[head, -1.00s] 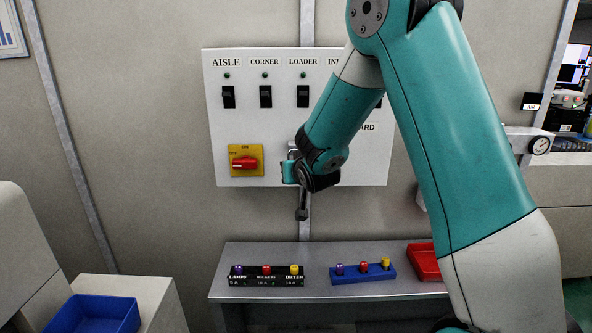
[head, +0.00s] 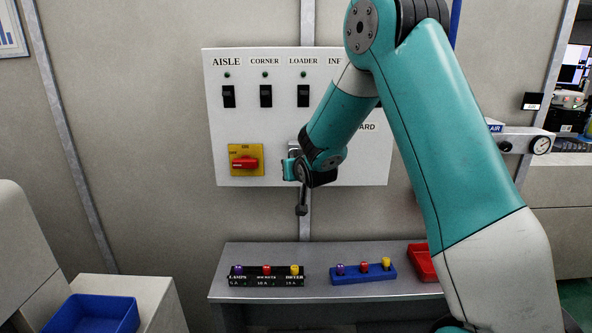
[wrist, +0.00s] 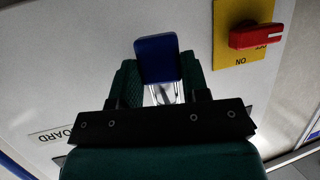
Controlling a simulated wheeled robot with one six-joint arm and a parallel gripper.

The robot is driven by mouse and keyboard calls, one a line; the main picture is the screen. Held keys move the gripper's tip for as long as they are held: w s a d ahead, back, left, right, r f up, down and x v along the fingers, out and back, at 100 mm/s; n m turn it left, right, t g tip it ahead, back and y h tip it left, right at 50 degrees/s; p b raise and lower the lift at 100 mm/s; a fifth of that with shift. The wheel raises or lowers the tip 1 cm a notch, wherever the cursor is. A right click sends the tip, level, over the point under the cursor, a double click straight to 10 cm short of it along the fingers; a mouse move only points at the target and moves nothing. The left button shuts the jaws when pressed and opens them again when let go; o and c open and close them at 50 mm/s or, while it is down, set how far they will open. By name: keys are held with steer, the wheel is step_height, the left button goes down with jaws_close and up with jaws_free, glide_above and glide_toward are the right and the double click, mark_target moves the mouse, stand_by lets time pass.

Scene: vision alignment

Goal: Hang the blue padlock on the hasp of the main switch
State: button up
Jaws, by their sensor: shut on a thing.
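The blue padlock (wrist: 158,58) is between the green fingers of my gripper (wrist: 162,80) in the wrist view. Its blue body is at the fingertips, and its bright shackle extends back toward the palm. My gripper (head: 289,169) is shut on it, in front of the white panel and just right of the main switch. The padlock cannot be made out in the head view. The main switch (head: 245,162) is a red handle on a yellow plate; it also shows in the wrist view (wrist: 258,36) at the top right. I cannot clearly make out the hasp.
The white panel (head: 222,120) carries several black rocker switches above the main switch. Below, a grey shelf (head: 318,294) holds a black block (head: 266,282), a blue block (head: 362,276) and a red tray (head: 421,262). A blue bin (head: 93,313) stands at lower left.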

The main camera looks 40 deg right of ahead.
stand_by(0.4)
steer(key=o, duration=1.2)
steer(key=b+v, duration=0.5)
steer(key=v, duration=1.2)
steer(key=shift+s, duration=0.2)
steer(key=shift+a, duration=0.2)
steer(key=s+a+f+n+g+y, duration=0.2)
steer(key=s+a+f+g+y, duration=0.15)
steer(key=a, duration=0.55)
steer(key=s+a+f+n+g+y, duration=0.1)
steer(key=s+a+n+g, duration=0.3)
steer(key=s, duration=0.5)
steer(key=s+a+f+n+g+y, duration=0.1)
steer(key=s+a+n+g+y, duration=0.3)
steer(key=s+a, duration=0.5)
steer(key=shift+s+a+f+n+g, duration=0.3)
steer(key=shift+s+f+n+g, duration=0.15)
steer(key=shift+g, duration=0.2)
